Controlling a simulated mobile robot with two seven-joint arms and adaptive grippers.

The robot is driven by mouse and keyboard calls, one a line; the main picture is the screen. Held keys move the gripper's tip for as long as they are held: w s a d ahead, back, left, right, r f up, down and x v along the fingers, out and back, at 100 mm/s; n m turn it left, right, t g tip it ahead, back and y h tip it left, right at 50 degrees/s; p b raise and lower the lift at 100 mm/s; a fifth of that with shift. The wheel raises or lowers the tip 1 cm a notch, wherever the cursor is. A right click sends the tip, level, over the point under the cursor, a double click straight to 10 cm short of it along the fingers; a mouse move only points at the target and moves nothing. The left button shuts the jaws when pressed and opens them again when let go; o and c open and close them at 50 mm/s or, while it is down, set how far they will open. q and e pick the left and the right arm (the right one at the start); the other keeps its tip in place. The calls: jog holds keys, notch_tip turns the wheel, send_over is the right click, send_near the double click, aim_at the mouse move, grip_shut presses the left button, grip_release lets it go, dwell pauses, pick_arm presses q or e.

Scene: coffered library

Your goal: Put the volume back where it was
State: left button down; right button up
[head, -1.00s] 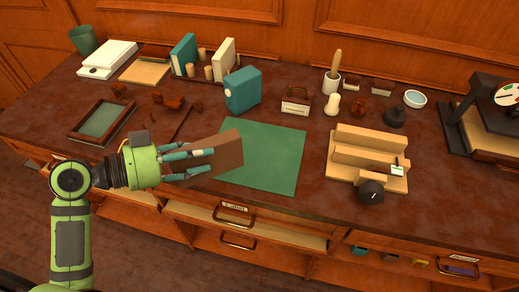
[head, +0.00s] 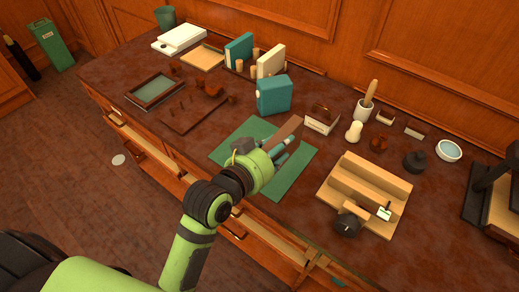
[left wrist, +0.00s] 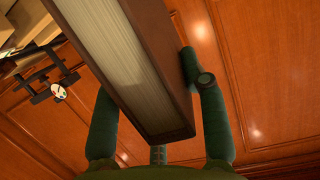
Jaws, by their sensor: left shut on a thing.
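The brown volume (head: 288,129) is in my left gripper (head: 284,148), over the green mat (head: 232,140) on the desk. The hand hides most of the volume in the head view. In the left wrist view the volume (left wrist: 175,70) shows its brown cover and cream page edges, with the green fingers shut around its end. A thick teal book (head: 274,96) stands at the mat's back edge. Another teal book (head: 238,51) and a cream book (head: 270,61) stand among wooden pegs farther back left. My right gripper is not in view.
A small card holder (head: 320,122) stands right of the teal book. A stepped wooden stand (head: 365,190) with a black knob (head: 347,224) is at the right. A mortar (head: 364,109) and small items line the back. Trays (head: 155,90) lie at the left.

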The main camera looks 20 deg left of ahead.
pick_arm(q)
jog(key=shift+w+d+r, duration=0.1)
jog(key=shift+w+r, duration=0.05)
jog(key=shift+r, duration=0.1)
jog(key=w+a+f, duration=0.2)
jog(key=f, duration=0.1)
jog(key=w+a+f+p, duration=0.1)
jog(key=w+a+f, duration=0.2)
jog(key=f, duration=0.1)
jog(key=w+a+f, duration=0.2)
jog(key=w+f, duration=0.1)
jog(key=shift+w+a+f, duration=0.2)
jog(key=shift+a+f, duration=0.1)
jog(key=shift+f, duration=0.15)
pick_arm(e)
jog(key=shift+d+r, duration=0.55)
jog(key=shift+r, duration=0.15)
pick_arm(q)
jog(key=shift+f, duration=0.1)
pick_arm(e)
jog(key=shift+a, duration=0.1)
pick_arm(q)
jog(key=c, duration=0.7)
grip_release()
